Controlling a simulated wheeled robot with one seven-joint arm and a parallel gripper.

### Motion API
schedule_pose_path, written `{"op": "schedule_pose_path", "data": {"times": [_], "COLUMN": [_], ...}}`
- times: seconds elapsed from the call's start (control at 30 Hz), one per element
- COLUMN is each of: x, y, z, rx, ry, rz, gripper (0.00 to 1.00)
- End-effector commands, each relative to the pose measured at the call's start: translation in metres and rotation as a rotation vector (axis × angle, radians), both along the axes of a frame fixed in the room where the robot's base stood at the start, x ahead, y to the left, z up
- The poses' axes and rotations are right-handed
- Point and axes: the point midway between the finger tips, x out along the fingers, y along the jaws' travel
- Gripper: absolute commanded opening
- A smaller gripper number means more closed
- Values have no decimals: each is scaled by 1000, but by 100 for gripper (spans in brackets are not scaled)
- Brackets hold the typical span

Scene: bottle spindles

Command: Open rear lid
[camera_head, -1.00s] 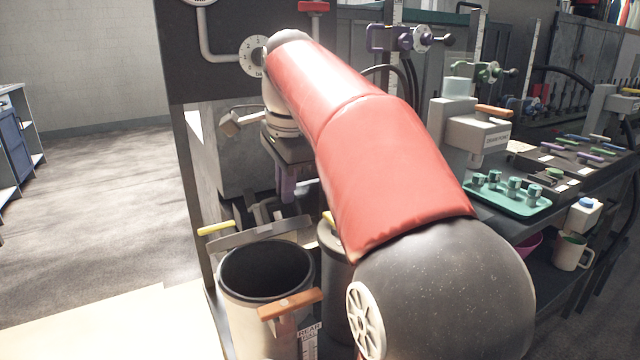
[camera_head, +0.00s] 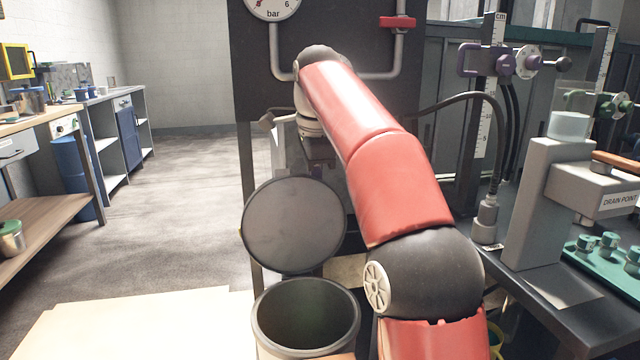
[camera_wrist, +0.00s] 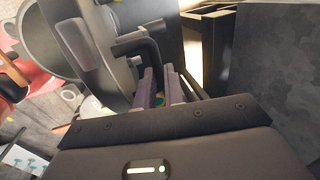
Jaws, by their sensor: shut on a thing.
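The rear lid (camera_head: 294,226) is a round grey disc. In the head view it stands steeply tilted up behind the open mouth of a grey pot (camera_head: 262,330), whose dark inside shows. In the wrist view my gripper (camera_wrist: 160,90) has its two purple-grey fingers shut at the dark bent handle (camera_wrist: 138,46). Part of the grip is hidden by the gripper body. In the head view my red arm reaches over to the back, and the fingertips and handle are hidden behind it and the lid.
A dark panel with a pressure gauge (camera_head: 271,5) and pipes stands behind my arm. At right are a grey drain-point stand (camera_head: 545,205) and a green tray (camera_head: 605,270) with small caps. Shelves and a blue barrel (camera_head: 75,170) stand at left. Open floor lies between.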

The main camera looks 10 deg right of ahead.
Motion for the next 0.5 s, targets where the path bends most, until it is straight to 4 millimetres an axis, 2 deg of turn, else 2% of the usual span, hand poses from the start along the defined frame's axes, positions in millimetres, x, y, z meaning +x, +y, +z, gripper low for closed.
{"op": "schedule_pose_path", "data": {"times": [0.03, 0.2, 0.5], "x": [7, 20, 32], "y": [-2, -2, -2], "z": [-7, -11, -15], "rx": [-5, -5, -6], "ry": [10, 7, -4], "rz": [-4, -4, -7], "gripper": [0, 0, 0]}}
